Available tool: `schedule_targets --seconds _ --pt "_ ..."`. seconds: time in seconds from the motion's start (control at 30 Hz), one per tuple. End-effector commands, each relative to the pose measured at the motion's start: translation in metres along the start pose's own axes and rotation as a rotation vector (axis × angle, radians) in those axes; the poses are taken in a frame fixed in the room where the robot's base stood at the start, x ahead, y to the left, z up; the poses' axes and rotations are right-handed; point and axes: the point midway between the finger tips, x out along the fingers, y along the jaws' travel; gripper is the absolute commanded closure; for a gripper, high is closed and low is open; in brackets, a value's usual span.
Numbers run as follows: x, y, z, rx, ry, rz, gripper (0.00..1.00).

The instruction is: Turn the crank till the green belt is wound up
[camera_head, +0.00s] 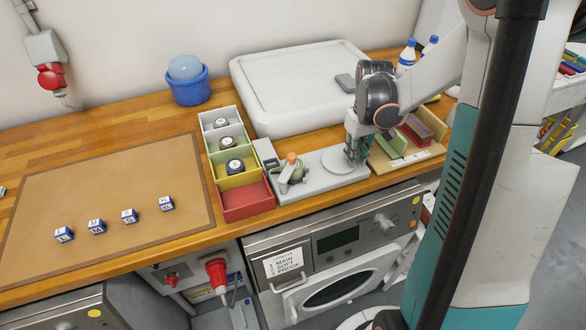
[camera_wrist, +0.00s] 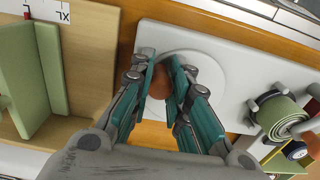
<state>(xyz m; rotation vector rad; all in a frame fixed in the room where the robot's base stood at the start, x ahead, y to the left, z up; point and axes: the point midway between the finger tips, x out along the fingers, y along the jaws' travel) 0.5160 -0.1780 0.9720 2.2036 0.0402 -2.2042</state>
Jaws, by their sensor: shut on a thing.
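The winder is a light grey plate (camera_head: 322,186) at the front edge of the bench. Its white crank disc (camera_head: 338,163) lies flat at the right end, and the disc also shows in the wrist view (camera_wrist: 207,72). My gripper (camera_head: 355,158) is over the disc, its fingers shut on the orange crank knob (camera_wrist: 160,84); they partly hide the knob. The green belt (camera_wrist: 281,116) is coiled between grey pins at the winder's other end; the coil also shows in the head view (camera_head: 291,173). I cannot tell whether a loose end trails from it.
A box with white, green, yellow and red compartments (camera_head: 249,200) stands left of the winder; three hold small rolls. A wooden stand with green panels (camera_wrist: 50,75) is close to my gripper. A big white lidded case (camera_head: 290,85) stands behind. The brown mat (camera_head: 110,205) holds several cubes.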

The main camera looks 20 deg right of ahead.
Motion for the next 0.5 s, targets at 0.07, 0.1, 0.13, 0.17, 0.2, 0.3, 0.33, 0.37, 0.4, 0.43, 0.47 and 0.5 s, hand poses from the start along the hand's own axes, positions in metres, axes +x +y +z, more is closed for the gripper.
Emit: schedule_targets --seconds 0.07,0.1,0.13,0.17,0.2,0.3,0.33,0.37,0.4,0.43,0.47,0.5 --pt "-0.001 0.006 -0.005 0.003 -0.001 0.003 0.94" --pt "-0.002 0.008 -0.008 0.003 -0.001 0.004 0.93" --pt "-0.002 0.009 -0.009 0.003 -0.001 0.004 0.93" --pt "-0.002 0.009 -0.01 0.003 -0.001 0.004 0.93" --pt "-0.002 0.01 -0.012 0.003 -0.001 0.004 0.92" --pt "-0.002 0.012 -0.019 0.003 -0.001 0.005 0.92" --pt "-0.002 0.013 -0.022 0.003 -0.001 0.005 0.91" --pt "-0.002 0.013 -0.024 0.003 -0.001 0.005 0.9" --pt "-0.002 0.013 -0.026 0.004 -0.001 0.005 0.89" --pt "-0.002 0.013 -0.027 0.004 -0.001 0.006 0.88" --pt "-0.002 0.013 -0.029 0.003 -0.001 0.006 0.88" --pt "-0.002 0.013 -0.032 0.003 -0.001 0.006 0.87"
